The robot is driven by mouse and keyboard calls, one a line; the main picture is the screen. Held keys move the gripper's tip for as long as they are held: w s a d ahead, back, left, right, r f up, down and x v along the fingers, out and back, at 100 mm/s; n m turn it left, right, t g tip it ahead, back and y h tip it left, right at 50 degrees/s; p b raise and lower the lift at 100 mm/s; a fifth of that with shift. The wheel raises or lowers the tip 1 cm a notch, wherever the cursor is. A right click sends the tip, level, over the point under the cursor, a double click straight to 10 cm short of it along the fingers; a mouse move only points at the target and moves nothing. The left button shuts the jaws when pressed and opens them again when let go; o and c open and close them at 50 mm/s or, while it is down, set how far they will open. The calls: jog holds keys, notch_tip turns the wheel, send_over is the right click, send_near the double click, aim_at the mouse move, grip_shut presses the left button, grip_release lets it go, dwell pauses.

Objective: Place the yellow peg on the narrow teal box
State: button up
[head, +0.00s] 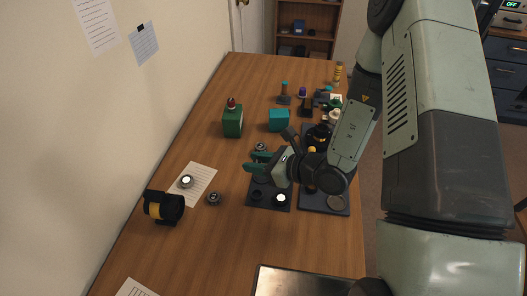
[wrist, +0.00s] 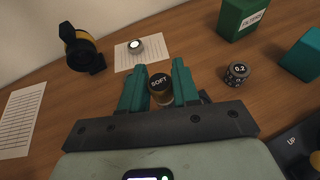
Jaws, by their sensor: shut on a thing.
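My gripper (head: 256,162) has teal fingers and is low over the left edge of the dark trays. In the wrist view my gripper (wrist: 158,85) is shut on a small round piece, which I take for the yellow peg (wrist: 164,100). The peg is hard to make out in the head view. The teal box (head: 279,120) stands behind my gripper, right of the green box. It also shows at the right edge of the wrist view (wrist: 303,54). Its top looks bare.
A green box (head: 232,121) carries a red-topped item. A knob marked 0.2 (wrist: 237,73) stands between my gripper and the green box. A black ring part (head: 163,207), paper (head: 203,178) and another knob (head: 214,198) are at left. Several small parts crowd the back right.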

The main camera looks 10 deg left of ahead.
jog(key=w+d+r+m+t+h, duration=0.1)
jog(key=w+d+r+m+t, duration=0.1)
jog(key=w, duration=1.4)
notch_tip(320, 180, up, 5)
jog(key=m+t+h, duration=0.1)
jog(key=m+t, duration=0.1)
send_over(287, 113)
jog(key=shift+t, duration=0.3)
notch_tip(287, 113, down, 9)
jog(key=shift+s+d, duration=0.1)
jog(key=shift+f, duration=0.1)
jog(key=o, duration=1)
jog(key=shift+o, duration=0.2)
